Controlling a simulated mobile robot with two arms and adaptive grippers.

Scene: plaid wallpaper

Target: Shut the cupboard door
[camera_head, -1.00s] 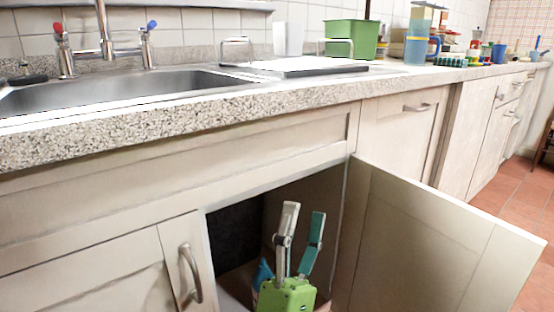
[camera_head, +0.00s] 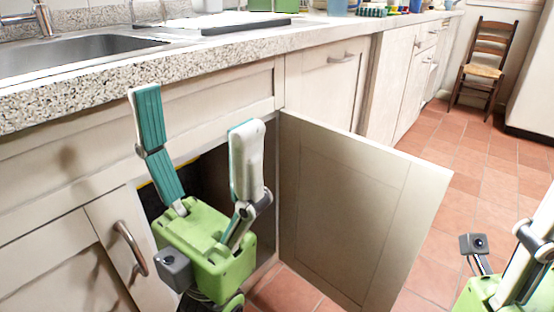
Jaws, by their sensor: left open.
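The cupboard door (camera_head: 340,207) is a pale wooden panel. It stands swung open, hinged at the right side of the dark cupboard opening (camera_head: 212,168) under the counter. My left gripper (camera_head: 197,108), green with teal pads, is in front of the opening, left of the door. Its fingers point up and are spread wide, with nothing between them. It looks apart from the door's inner face. My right gripper (camera_head: 520,250) is at the lower right, beyond the door's free edge. It is cut off by the frame, so its jaw opening is hidden.
The speckled counter (camera_head: 215,58) with a sink (camera_head: 75,50) runs above the cupboard. A closed left door with a metal handle (camera_head: 131,248) is beside the opening. The tiled floor (camera_head: 475,170) right of the open door is mostly clear. A wooden chair (camera_head: 484,65) stands far back.

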